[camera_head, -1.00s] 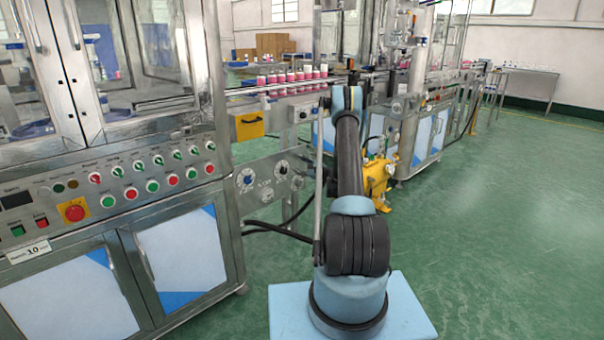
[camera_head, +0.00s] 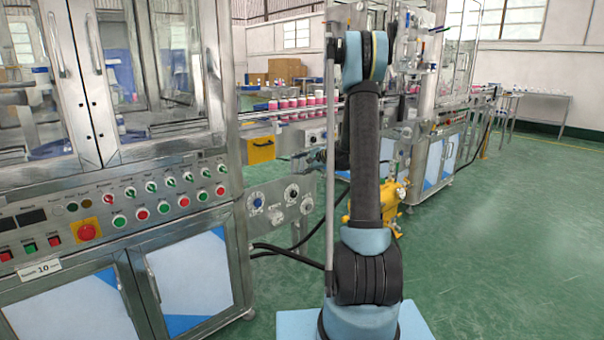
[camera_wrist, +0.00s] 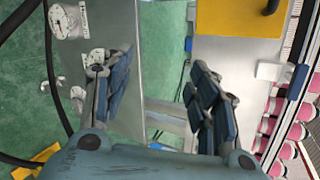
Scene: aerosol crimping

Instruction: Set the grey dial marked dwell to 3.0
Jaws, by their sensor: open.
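A grey metal panel below the conveyor carries round dials with white scale faces. In the head view I see a blue-knobbed dial (camera_head: 256,201), a black-knobbed dial (camera_head: 292,193) and a greyish dial (camera_head: 307,205) at the right. Their labels and settings are too small to read, so I cannot confirm which is dwell. In the wrist view one white dial face (camera_wrist: 65,21) is at upper left, and another (camera_wrist: 97,58) is partly hidden behind the left finger. My gripper (camera_wrist: 160,88) is open and empty, with panel and green floor between its fingers.
A yellow box (camera_head: 262,150) is mounted above the dials. The conveyor (camera_head: 290,110) carries several pink-and-white cans, also at the right edge of the wrist view. A control cabinet (camera_head: 120,210) stands left, black hoses (camera_head: 290,255) run below the panel. Green floor is open at right.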

